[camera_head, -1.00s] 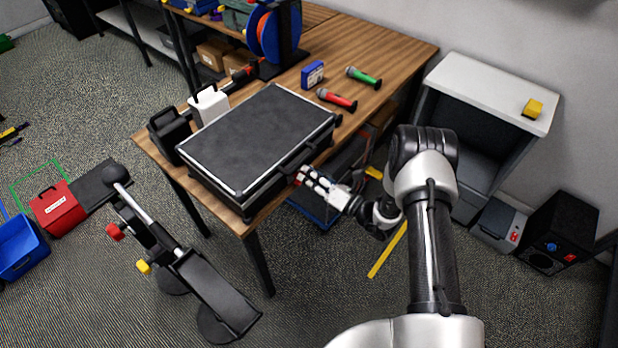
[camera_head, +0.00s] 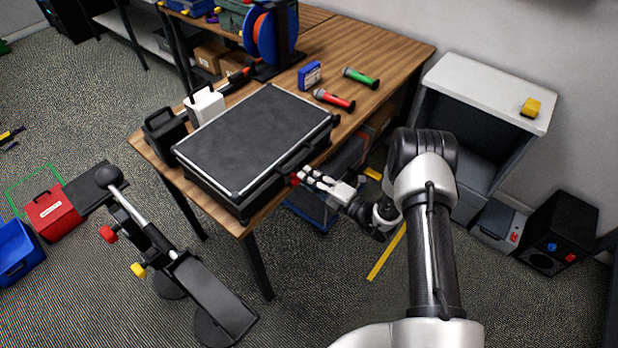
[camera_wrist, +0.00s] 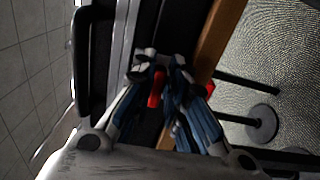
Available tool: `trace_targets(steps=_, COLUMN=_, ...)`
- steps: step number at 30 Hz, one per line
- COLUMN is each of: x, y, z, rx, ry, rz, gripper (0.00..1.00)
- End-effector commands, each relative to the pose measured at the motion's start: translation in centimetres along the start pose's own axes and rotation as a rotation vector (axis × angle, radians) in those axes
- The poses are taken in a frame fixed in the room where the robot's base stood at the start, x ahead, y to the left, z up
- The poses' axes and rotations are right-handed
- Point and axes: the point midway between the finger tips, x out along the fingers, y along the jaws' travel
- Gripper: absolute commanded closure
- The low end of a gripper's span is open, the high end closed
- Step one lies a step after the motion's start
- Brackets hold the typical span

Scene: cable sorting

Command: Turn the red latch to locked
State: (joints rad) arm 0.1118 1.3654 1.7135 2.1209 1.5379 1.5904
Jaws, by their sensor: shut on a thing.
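The black case (camera_head: 255,138) with silver edges lies closed on the wooden table, its handle side facing my arm. The red latch (camera_head: 295,180) is on that front side, near the handle, and mostly hidden by my fingers. In the wrist view the red latch (camera_wrist: 156,88) shows as a small upright red piece between the fingertips. My gripper (camera_head: 302,177) is at the case front, shut on the red latch, as the wrist view (camera_wrist: 160,75) also shows. Whether the latch has reached its locked angle cannot be told.
The case handle (camera_wrist: 82,60) is close to my gripper at left in the wrist view. A white cabinet (camera_head: 490,85) stands at right.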

Motion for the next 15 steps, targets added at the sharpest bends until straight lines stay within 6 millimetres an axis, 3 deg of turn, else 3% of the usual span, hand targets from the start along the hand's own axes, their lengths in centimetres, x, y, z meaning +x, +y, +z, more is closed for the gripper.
trace_targets(steps=15, x=-0.02, y=-0.17, z=-0.08, rx=0.052, ry=0.001, rz=-0.001, gripper=1.0)
